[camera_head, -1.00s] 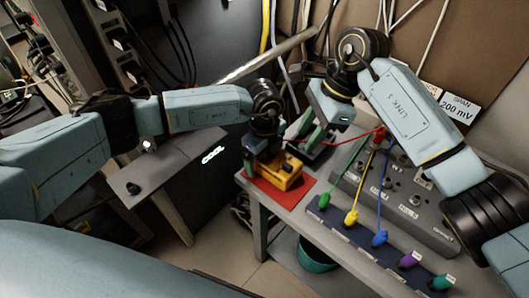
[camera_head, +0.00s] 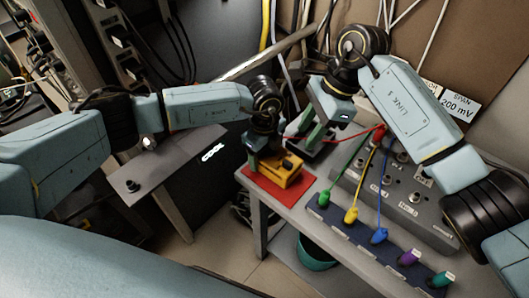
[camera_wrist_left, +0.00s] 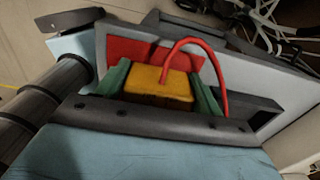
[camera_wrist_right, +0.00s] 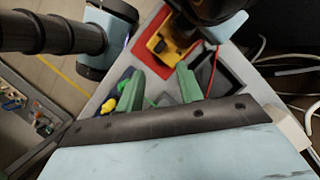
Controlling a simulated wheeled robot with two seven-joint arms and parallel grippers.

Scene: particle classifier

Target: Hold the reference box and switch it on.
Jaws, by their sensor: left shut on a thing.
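The yellow box (camera_head: 283,172), which I take as the reference box, is at the red mat (camera_head: 262,186) on the table corner. My left gripper (camera_head: 268,152) is shut on it. In the left wrist view the green fingers press both sides of the yellow box (camera_wrist_left: 160,82), and a red lead (camera_wrist_left: 224,88) arches past it. I cannot tell whether it rests on the mat or is slightly raised. My right gripper (camera_head: 311,130) hangs behind and to the right of the box. In the right wrist view its green fingers (camera_wrist_right: 167,88) are apart with nothing between them.
A grey panel (camera_head: 428,221) with knobs and sockets stands on the right of the table. A dark strip (camera_head: 340,232) with several coloured plugs runs along the front edge. A black item (camera_wrist_right: 224,72) lies beside the mat. Green, yellow, blue and red leads cross the table.

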